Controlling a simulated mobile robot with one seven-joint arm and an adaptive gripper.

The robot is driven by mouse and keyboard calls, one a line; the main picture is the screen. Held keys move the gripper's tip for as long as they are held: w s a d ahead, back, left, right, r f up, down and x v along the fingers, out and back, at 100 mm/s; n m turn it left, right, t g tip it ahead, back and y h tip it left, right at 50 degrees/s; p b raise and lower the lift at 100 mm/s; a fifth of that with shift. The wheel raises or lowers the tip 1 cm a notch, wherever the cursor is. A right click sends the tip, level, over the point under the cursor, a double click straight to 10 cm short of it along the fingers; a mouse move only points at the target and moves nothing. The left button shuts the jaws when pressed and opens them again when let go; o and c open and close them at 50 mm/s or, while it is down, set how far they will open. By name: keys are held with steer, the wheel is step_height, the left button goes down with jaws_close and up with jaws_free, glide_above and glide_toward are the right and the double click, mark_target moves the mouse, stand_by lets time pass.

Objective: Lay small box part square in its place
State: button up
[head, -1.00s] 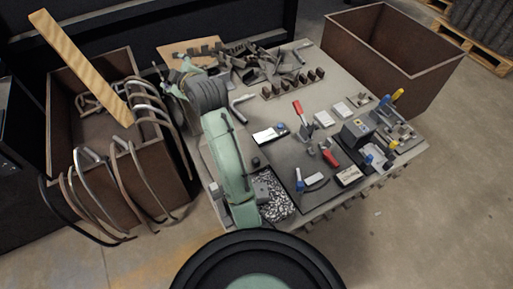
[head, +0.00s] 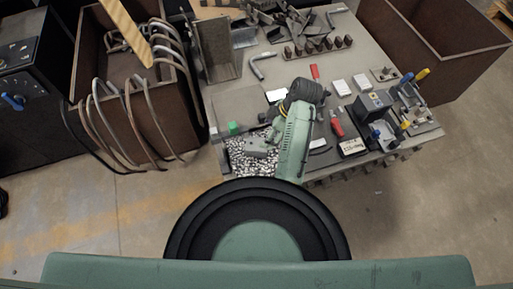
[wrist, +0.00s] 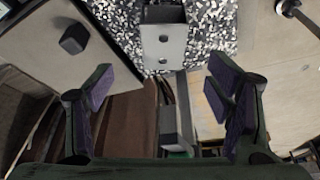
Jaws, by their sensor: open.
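A grey metal box-like part with two round holes (wrist: 164,47) lies on a black-and-white speckled surface at the top of the wrist view; I take it for the small box part. It shows in the head view as a grey block (head: 257,150) on the speckled tray (head: 243,166). My gripper (wrist: 165,88) is open, with dark fingers spread wide left and right. The part is ahead of and between the fingertips, and nothing is held. In the head view my arm hides the gripper. I cannot tell which spot is the part's place.
Brown bins (head: 445,45) flank the table.

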mark_target(257, 144)
steer(key=b+x, duration=0.2)
steer(key=x, duration=0.4)
steer(key=p+x, duration=0.1)
steer(key=x, duration=0.1)
steer(key=shift+s+a+f, duration=0.25)
steer(key=shift+s+f, duration=0.05)
steer(key=shift+f, duration=0.05)
steer(key=shift+a+f, duration=0.2)
steer(key=shift+f, duration=0.3)
steer(key=shift+c, duration=0.5)
steer(key=c, duration=1.4)
